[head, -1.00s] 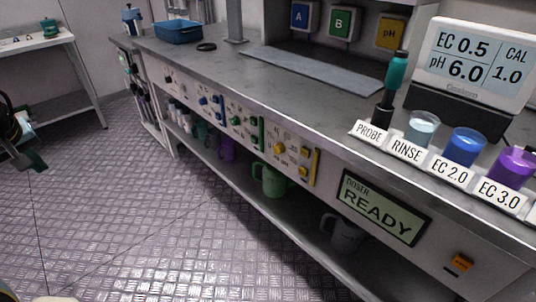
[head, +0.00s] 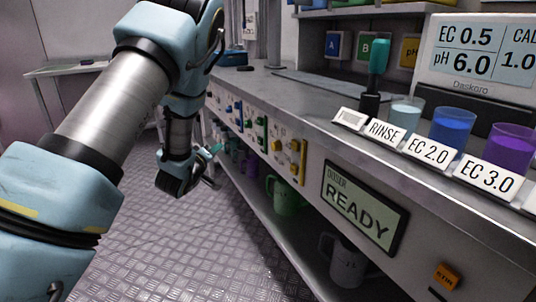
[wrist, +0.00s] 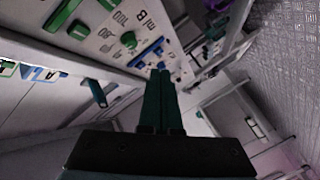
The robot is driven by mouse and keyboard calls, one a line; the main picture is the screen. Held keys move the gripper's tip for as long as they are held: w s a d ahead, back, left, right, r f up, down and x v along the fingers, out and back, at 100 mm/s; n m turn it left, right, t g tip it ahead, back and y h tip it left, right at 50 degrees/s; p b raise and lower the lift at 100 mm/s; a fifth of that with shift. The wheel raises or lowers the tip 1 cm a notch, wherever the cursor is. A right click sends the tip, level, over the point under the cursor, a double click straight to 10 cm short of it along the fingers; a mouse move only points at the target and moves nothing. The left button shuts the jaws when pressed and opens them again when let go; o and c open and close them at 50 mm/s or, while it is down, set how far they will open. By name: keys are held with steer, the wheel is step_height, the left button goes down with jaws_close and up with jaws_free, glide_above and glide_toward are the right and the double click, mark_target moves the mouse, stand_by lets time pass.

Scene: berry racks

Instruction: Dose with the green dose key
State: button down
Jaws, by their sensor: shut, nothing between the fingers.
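The front of the bench carries dosing panels with coloured controls. In the head view the panel with green controls (head: 259,132) sits between the blue and yellow ones; its keys are too small to tell apart. In the wrist view a green knob (wrist: 128,40) and a larger green bar (wrist: 66,14) show on the white panel. I cannot tell which is the dose key. My gripper (wrist: 161,73) is shut and empty, its tips pointing at the panel near a blue bar (wrist: 148,52). It also shows in the head view (head: 216,150), left of the panels.
The doser display (head: 364,209) reads READY. The meter (head: 480,60) reads EC 0.5 and pH 6.0. Cups stand on the bench top, including a blue one (head: 453,130). A green mug (head: 287,196) and a grey mug (head: 342,262) are on the shelf below.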

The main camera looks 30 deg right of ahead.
mark_target(260, 141)
steer(key=shift+s+d+f+h, duration=0.3)
steer(key=shift+s+d+h, duration=0.1)
steer(key=shift+s+d, duration=0.4)
steer(key=s+d, duration=0.1)
steer(key=d, duration=0.7)
steer(key=shift+d, duration=0.3)
steer(key=shift+d, duration=0.15)
stand_by(1.5)
steer(key=shift+s+d, duration=0.1)
steer(key=shift+d, duration=0.2)
steer(key=shift+d+b, duration=0.35)
steer(key=shift+d, duration=0.1)
stand_by(0.7)
steer(key=shift+a, duration=0.9)
